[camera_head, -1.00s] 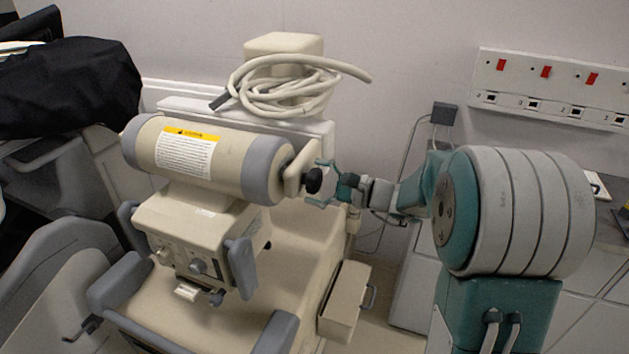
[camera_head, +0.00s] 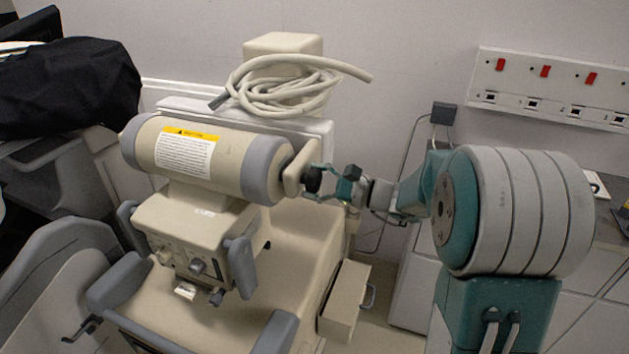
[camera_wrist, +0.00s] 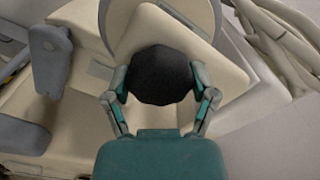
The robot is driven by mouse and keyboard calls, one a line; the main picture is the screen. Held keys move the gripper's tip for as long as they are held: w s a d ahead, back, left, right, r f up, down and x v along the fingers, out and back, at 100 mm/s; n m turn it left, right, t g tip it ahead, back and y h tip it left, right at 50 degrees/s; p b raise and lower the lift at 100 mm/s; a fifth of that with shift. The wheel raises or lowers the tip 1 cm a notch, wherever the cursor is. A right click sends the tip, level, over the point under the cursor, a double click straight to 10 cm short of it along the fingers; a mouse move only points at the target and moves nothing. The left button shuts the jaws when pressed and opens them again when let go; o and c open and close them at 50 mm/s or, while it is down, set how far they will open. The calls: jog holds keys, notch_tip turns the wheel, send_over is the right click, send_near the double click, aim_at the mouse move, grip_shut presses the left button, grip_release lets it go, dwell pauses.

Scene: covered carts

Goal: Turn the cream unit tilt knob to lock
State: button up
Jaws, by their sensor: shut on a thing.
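The cream unit (camera_head: 225,160) is a horizontal cylinder with grey end bands and a yellow-topped label. A black tilt knob (camera_head: 313,180) sticks out from the cream bracket (camera_head: 293,174) at its right end. In the wrist view the dark, many-sided knob (camera_wrist: 160,75) sits between the two teal fingers of my gripper (camera_wrist: 160,82), one finger on each side. In the head view my gripper (camera_head: 322,180) reaches the knob from the right and is shut on it. The knob's far side and any lock marking are hidden.
A coiled cream cable (camera_head: 285,88) lies on top of the cart behind the unit. A grey handle (camera_head: 241,268) hangs at the control box's right. A cream drawer box (camera_head: 345,300) sits below my arm. A wall socket panel (camera_head: 550,88) is at upper right.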

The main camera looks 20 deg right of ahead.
jog(key=m, duration=1.2)
jog(key=shift+r, duration=0.1)
jog(key=shift+w+m, duration=0.1)
jog(key=shift+m, duration=2)
jog(key=o, duration=1)
jog(key=shift+w, duration=0.1)
